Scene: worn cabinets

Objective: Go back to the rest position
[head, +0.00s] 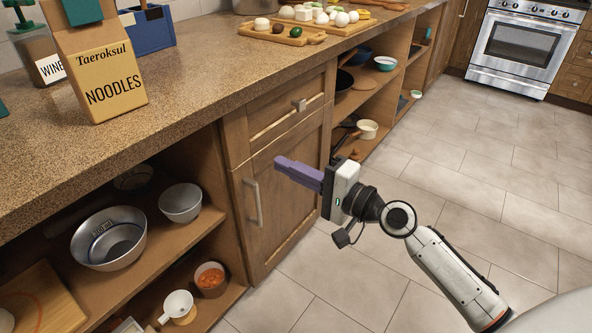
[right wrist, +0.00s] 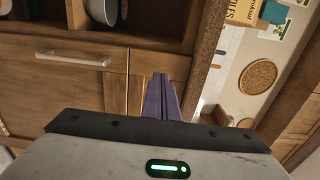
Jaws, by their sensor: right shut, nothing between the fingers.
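My right gripper (head: 281,163) has purple fingers and is shut with nothing between them. In the head view it is in front of the closed cabinet door, below the counter edge, pointing left. In the right wrist view its fingers (right wrist: 163,84) are together at the middle, in front of the wooden cabinet front. I cannot tell whether they touch the wood. My left gripper is not in view.
The speckled counter (head: 170,107) holds a noodles box (head: 108,84) and a cutting board (head: 281,34) with food. The cabinet door (head: 285,200) has a metal handle (head: 253,202). Open shelves hold metal bowls (head: 108,238). The tiled floor (head: 480,190) at right is clear up to the oven (head: 523,45).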

